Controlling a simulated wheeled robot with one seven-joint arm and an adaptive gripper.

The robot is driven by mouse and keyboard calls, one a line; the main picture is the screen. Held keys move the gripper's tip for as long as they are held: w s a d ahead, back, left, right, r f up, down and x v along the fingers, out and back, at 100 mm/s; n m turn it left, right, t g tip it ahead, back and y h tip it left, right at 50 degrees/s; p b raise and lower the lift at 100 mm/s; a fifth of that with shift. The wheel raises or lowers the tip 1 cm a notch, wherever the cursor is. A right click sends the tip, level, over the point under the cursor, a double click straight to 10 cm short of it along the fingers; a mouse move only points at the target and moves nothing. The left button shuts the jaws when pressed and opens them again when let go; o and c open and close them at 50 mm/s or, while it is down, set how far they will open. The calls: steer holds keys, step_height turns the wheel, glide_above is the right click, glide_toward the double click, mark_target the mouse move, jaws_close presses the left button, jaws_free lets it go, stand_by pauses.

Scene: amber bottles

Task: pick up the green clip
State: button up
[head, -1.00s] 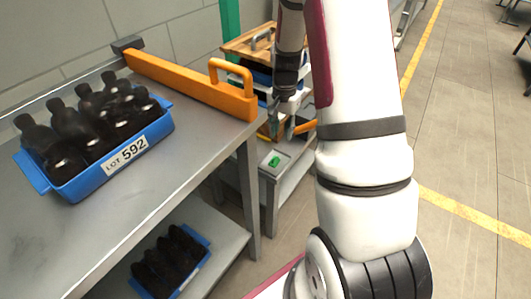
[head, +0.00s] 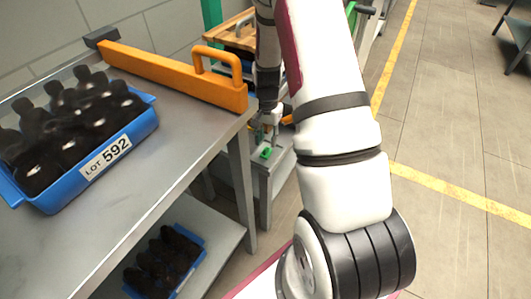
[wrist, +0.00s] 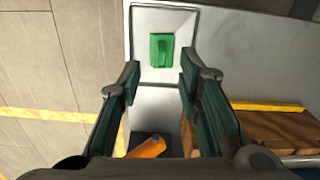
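The green clip (wrist: 161,50) lies in a shallow light-grey tray (wrist: 190,19) in the wrist view, ahead of my fingertips and roughly centred between them. My gripper (wrist: 160,82) is open, with green-padded fingers spread apart and nothing between them at the tips. In the head view the clip (head: 266,153) shows small on the low grey stand behind the table, and my gripper (head: 270,125) is just above it. The fingers partly hide the tray there. I cannot tell the exact height of the gap.
An orange-handled thing (wrist: 147,148) and a wooden block (wrist: 275,132) lie near my fingers. The steel table (head: 185,130) holds a blue crate (head: 140,131) of dark bottles and an orange bar (head: 170,75) with a handle. Another blue crate (head: 187,268) sits on the lower shelf.

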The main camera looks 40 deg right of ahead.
mark_target(266, 148)
step_height(266, 148, down, 4)
steer(key=shift+w+f+b, duration=0.15)
steer(key=shift+f+b, duration=0.1)
steer(key=shift+b, duration=0.25)
jaws_close()
steer(key=shift+r, duration=0.1)
